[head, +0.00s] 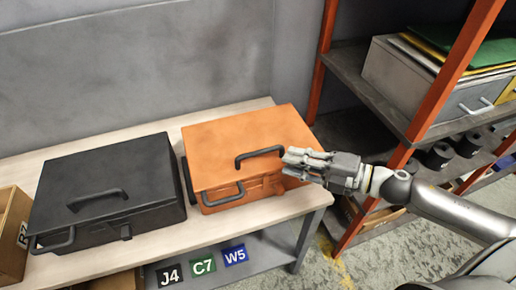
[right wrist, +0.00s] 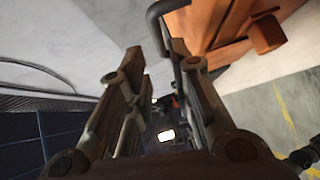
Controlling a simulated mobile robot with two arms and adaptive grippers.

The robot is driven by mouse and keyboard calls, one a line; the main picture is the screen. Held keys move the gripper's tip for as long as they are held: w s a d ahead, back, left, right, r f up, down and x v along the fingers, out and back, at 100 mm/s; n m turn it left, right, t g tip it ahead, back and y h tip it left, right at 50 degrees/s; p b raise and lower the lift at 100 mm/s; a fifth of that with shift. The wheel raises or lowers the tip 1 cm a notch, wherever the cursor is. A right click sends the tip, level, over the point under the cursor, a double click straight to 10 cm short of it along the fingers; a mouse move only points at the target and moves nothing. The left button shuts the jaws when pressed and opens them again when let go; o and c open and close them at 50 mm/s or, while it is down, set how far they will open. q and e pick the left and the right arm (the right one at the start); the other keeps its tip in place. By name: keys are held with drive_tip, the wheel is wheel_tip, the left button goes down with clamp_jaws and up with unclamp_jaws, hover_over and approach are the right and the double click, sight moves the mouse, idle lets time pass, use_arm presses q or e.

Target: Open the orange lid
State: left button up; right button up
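The orange case (head: 290,182) stands on the right part of the bench, with its orange lid (head: 235,140) down. A dark handle (head: 258,153) shows at the lid's front edge, and a second dark handle (head: 223,196) is lower on the left front. My right gripper (head: 290,162) is at the case's front right, close to the lid-edge handle's right end. In the right wrist view my right gripper (right wrist: 155,57) has its fingers apart. A dark handle bar (right wrist: 153,22) is by its fingertips; I cannot tell whether they touch. My left gripper is out of view.
A closed black case (head: 105,180) stands left of the orange one on the bench (head: 160,240). An orange-post shelf (head: 452,75) stands close on the right. A grey wall is behind.

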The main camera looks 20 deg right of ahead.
sight(258, 153)
drive_tip(key=p+x, duration=0.1)
drive_tip(key=x, duration=0.2)
drive_tip(key=shift+w+a, duration=0.2)
drive_tip(key=shift+w, duration=0.1)
drive_tip(key=p+x, duration=0.1)
drive_tip(key=x, duration=0.3)
drive_tip(key=shift+w+a+r, duration=0.1)
drive_tip(key=shift+w, duration=0.05)
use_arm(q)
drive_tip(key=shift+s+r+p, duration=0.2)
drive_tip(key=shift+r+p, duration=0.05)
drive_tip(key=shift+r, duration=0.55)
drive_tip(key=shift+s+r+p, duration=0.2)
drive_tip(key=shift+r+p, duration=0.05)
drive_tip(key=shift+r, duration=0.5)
use_arm(e)
drive_tip(key=shift+x, duration=0.95)
drive_tip(key=shift+f, duration=0.25)
clamp_jaws()
